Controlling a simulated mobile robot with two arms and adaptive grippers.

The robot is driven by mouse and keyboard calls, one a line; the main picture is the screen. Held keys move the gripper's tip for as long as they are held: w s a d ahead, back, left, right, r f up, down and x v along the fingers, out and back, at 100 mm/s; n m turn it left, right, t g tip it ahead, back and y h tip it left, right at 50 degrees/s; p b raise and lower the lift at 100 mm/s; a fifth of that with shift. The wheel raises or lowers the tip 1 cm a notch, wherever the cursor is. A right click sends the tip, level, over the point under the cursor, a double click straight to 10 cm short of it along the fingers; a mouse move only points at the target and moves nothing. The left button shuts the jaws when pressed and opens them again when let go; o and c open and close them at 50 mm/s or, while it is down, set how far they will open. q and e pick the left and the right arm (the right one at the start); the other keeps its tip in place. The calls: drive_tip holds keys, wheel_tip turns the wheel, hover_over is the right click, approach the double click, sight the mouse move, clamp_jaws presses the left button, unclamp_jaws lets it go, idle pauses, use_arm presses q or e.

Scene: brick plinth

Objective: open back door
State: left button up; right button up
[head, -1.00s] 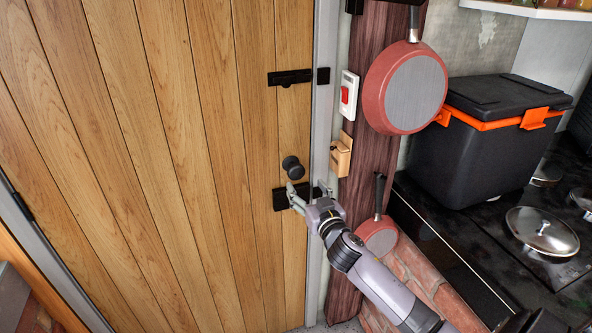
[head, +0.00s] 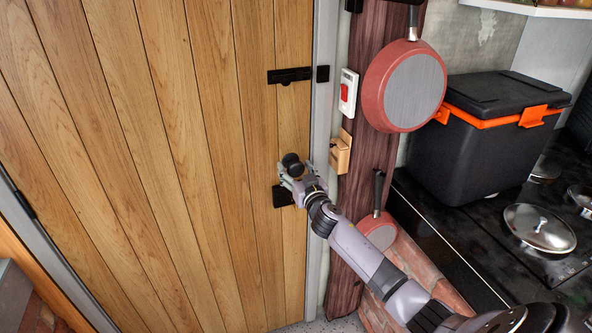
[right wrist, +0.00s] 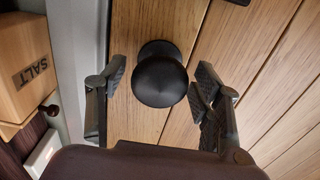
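The wooden door (head: 190,120) is shut in its grey frame (head: 322,100) and fills the left of the head view. Its round black knob (head: 291,162) sits near the right edge. My right gripper (head: 292,172) is at the knob, overlapping its lower part in the head view. In the right wrist view the knob (right wrist: 160,80) shows between the two spread fingers of the right gripper (right wrist: 160,84), with a gap on each side. The gripper is open. A black plate (head: 283,197) below the knob is partly hidden by it. My left gripper is not in view.
A black bolt (head: 289,76) is on the door above the knob. Right of the frame are a red switch (head: 346,92) and a wooden salt box (head: 340,156), also in the right wrist view (right wrist: 25,72). Pans (head: 404,86) hang beside a black cooler (head: 490,140).

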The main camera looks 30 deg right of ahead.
clamp_jaws()
idle(0.6)
